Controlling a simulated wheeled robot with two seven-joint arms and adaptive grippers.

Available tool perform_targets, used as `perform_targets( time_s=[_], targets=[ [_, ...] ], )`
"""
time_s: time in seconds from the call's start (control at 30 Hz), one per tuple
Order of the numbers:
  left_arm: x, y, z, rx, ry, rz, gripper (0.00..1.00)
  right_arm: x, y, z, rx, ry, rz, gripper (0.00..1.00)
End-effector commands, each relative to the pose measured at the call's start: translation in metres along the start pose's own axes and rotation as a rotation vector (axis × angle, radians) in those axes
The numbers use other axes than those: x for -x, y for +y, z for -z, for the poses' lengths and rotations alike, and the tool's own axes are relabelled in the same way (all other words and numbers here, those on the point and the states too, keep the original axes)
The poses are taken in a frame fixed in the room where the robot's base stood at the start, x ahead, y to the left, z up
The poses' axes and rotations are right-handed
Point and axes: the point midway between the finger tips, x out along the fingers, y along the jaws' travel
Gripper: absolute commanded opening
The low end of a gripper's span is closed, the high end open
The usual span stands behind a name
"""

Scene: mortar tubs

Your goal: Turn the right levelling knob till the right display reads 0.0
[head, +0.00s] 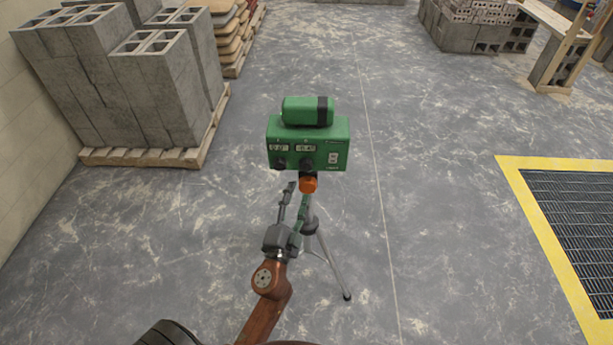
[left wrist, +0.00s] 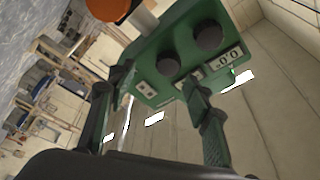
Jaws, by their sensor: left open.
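The green levelling box (head: 340,135) stands on a tripod, its front facing me. The left display (head: 279,148) seems to read 0.0; the right display (head: 306,149) shows small digits, perhaps -0.4, too small to be sure. The left knob (head: 281,164) and right knob (head: 306,163) are dark, under the displays. In the left wrist view, the right knob (left wrist: 168,64) appears between my fingers, the left knob (left wrist: 208,36) beyond; a finger hides the right display. My left gripper (head: 297,192) is open and empty, just short of the box. My right gripper is out of view.
An orange knob (head: 308,184) sits under the box, atop the tripod (head: 325,257), close to my left fingers. Grey blocks (head: 160,90) stand on a pallet at left. A yellow-edged floor grate (head: 570,215) lies at right. The floor around the tripod is clear.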

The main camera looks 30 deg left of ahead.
Motion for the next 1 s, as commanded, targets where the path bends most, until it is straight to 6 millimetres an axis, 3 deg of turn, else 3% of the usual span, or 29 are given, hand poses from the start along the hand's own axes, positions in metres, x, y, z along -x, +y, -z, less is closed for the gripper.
perform_targets(
  time_s=[0.13, 0.3, 0.6, 1.0],
  targets=[
    [-0.008, -0.016, 0.008, -0.014, 0.012, 0.033, 0.46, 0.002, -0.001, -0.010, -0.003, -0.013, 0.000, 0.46],
    [-0.035, -0.018, 0.009, -0.014, 0.013, 0.032, 0.46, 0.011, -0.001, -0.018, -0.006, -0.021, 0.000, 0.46],
    [-0.071, -0.016, 0.008, -0.013, 0.011, 0.029, 0.46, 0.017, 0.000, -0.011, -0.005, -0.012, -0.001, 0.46],
    [-0.076, -0.015, 0.007, -0.012, 0.009, 0.028, 0.44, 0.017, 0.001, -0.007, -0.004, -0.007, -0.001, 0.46]
  ],
)
